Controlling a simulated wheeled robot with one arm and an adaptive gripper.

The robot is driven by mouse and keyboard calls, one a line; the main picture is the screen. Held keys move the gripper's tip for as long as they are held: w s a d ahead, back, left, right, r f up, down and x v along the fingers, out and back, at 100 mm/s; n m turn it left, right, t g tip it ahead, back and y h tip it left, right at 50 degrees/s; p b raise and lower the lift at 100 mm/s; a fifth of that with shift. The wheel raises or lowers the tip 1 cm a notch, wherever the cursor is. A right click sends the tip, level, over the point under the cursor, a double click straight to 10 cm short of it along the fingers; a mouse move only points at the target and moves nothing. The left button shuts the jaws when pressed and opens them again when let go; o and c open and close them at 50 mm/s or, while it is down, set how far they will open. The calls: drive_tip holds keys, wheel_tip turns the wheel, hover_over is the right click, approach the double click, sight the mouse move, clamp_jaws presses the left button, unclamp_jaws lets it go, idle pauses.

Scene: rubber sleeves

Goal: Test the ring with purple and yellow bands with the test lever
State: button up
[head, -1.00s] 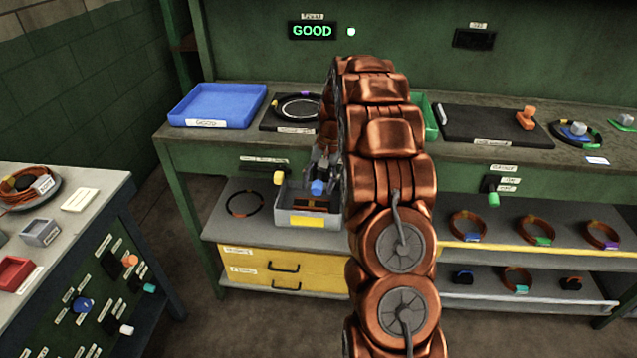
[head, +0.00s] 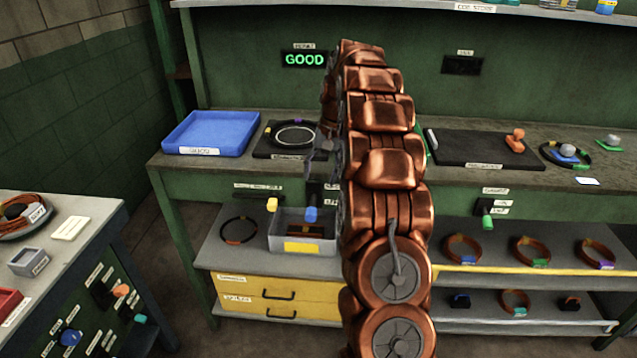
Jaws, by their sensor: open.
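A dark ring (head: 270,130) lies on the black pad at the back of the bench, around a pale disc. A purple band shows at its top and a small yellowish band at its left; its right side is hidden by my arm. Under the bench edge hang a lever with a yellow knob (head: 272,204) and a lever with a blue knob (head: 311,214); their labels are too small to read. My gripper (head: 316,160) is open, above the blue knob and apart from it, partly hidden by my arm. The display (head: 304,59) reads GOOD in green.
A blue tray (head: 211,134) stands left of the pad. A grey bin (head: 304,246) and another dark ring (head: 238,231) are on the shelf below. A black board (head: 470,147) lies right of my arm. Several rings rest on the right shelves.

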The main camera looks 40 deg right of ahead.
drive_tip(key=shift+r, duration=0.25)
drive_tip(key=shift+d, duration=0.1)
drive_tip(key=shift+c, duration=0.2)
